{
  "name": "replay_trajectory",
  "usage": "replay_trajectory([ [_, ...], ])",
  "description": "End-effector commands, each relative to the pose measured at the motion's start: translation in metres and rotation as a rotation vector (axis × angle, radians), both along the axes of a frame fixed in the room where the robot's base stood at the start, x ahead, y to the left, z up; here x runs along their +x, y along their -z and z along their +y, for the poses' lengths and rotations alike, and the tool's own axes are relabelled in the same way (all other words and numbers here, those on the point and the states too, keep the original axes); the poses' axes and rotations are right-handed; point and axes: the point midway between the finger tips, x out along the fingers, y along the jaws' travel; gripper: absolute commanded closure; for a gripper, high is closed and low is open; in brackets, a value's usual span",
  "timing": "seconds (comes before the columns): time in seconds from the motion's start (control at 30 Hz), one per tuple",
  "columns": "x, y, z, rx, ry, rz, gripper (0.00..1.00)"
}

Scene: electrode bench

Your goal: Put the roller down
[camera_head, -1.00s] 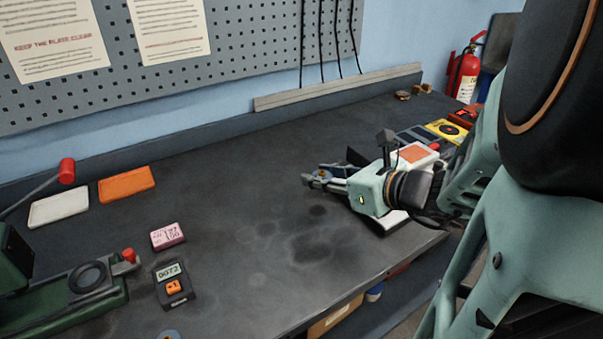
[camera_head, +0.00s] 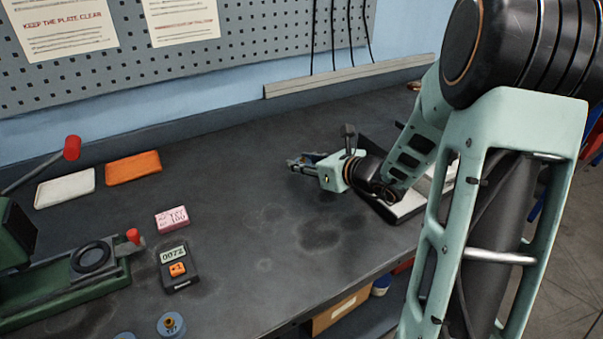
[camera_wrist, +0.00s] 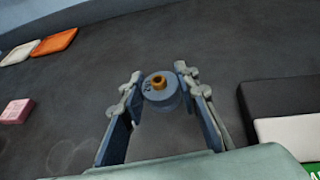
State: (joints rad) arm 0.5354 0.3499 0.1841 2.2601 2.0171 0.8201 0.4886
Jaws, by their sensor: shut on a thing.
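My gripper (camera_head: 291,164) is over the right-hand part of the dark bench, beyond the middle. In the wrist view its fingers (camera_wrist: 159,84) stand on both sides of a short blue-grey cylinder (camera_wrist: 160,98) with a brass knob on top and a dark mark. The cylinder looks like a weight more than a roller. It is upright between the fingertips. I cannot tell whether its underside touches the bench. In the head view it is mostly hidden by the fingers.
Bare bench (camera_head: 240,190) lies around the gripper. A dark tray with a white pad (camera_head: 408,206) is on the right. A pink block (camera_head: 172,219), a meter (camera_head: 178,268), an orange slab (camera_head: 133,168), a white slab (camera_head: 65,187) and a blue knobbed disc (camera_head: 171,325) are on the left.

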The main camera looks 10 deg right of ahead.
Motion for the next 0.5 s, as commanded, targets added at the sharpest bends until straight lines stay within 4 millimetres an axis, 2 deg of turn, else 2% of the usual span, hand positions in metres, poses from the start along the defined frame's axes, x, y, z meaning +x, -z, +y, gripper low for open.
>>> replay_trajectory([
  [0.1, 0.002, 0.020, 0.001, 0.003, 0.000, 0.005, 0.97],
  [0.2, 0.003, 0.031, 0.001, 0.004, 0.001, 0.003, 0.97],
  [0.5, 0.003, 0.034, 0.001, 0.000, 0.000, 0.000, 0.97],
])
